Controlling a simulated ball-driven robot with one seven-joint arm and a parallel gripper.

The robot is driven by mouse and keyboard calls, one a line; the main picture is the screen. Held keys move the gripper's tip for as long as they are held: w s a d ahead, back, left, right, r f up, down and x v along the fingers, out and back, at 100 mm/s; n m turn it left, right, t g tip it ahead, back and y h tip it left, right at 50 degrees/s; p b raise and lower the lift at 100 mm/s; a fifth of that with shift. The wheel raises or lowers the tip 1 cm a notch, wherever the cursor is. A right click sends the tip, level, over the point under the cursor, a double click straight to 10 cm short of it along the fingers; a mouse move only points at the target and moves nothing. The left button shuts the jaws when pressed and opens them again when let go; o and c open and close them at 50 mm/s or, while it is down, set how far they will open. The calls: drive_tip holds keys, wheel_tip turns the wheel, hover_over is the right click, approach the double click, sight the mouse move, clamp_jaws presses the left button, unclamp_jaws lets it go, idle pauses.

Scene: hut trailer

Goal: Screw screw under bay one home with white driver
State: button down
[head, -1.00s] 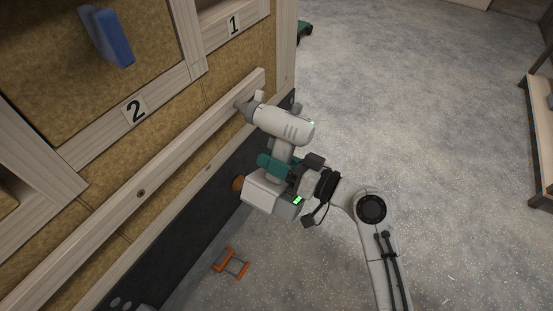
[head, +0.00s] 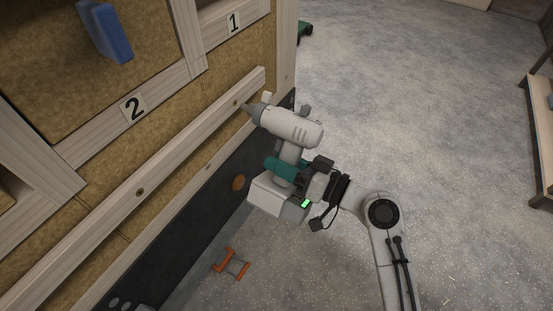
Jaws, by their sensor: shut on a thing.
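The white driver (head: 290,126) is in my gripper (head: 300,174), which is shut around its handle below the body. Its nose points left toward the wooden rail (head: 190,150). A small dark screw head (head: 237,103) shows in the rail below the label "1" (head: 234,23). The driver's tip is just right of this screw and appears slightly apart from it. I cannot tell how deep the screw sits. Another screw (head: 140,193) shows in the rail below the label "2" (head: 133,108).
A blue object (head: 106,32) is at bay two. An orange-handled thing (head: 231,263) lies on the floor below my gripper. A round brown spot (head: 238,183) is on the dark lower panel. A wooden bench (head: 540,140) stands at far right; the floor (head: 420,110) between is open.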

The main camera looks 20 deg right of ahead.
drive_tip(key=shift+s+d+r, duration=0.1)
drive_tip(key=shift+s+d, duration=0.2)
drive_tip(key=shift+s, duration=0.1)
drive_tip(key=d+b, duration=0.3)
drive_tip(key=d, duration=0.5)
drive_tip(key=shift+w, duration=0.45)
